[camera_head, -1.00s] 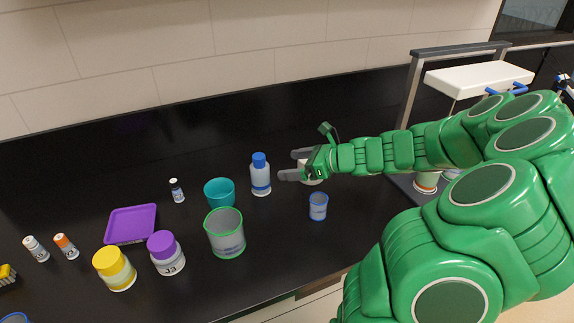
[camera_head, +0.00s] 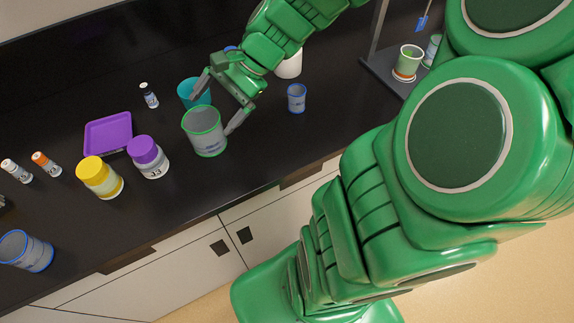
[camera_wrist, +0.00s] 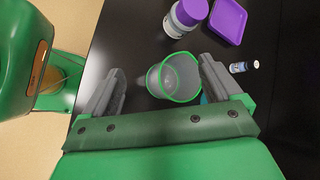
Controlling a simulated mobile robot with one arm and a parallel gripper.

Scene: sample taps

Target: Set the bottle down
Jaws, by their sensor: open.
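My gripper (camera_head: 217,106) is open over the counter, with its fingers spread on either side of the grey cup with a green rim (camera_head: 206,132). In the wrist view that cup (camera_wrist: 174,78) stands between the two fingers (camera_wrist: 160,85), upright and looking empty; I cannot tell whether a finger touches it. No bottle is in my gripper. The blue-capped bottle (camera_head: 231,49) is almost wholly hidden behind my arm, with only a bit of blue showing. A small white-capped bottle (camera_head: 149,96) stands on the counter; it also shows in the wrist view (camera_wrist: 244,67).
A teal cup (camera_head: 190,90) is close by the gripper. Purple-capped (camera_head: 147,157) and yellow-capped (camera_head: 99,177) jars and a purple tray (camera_head: 108,134) are left. A blue-rimmed cup (camera_head: 297,98) and white container (camera_head: 289,65) are right. The counter's front edge is near.

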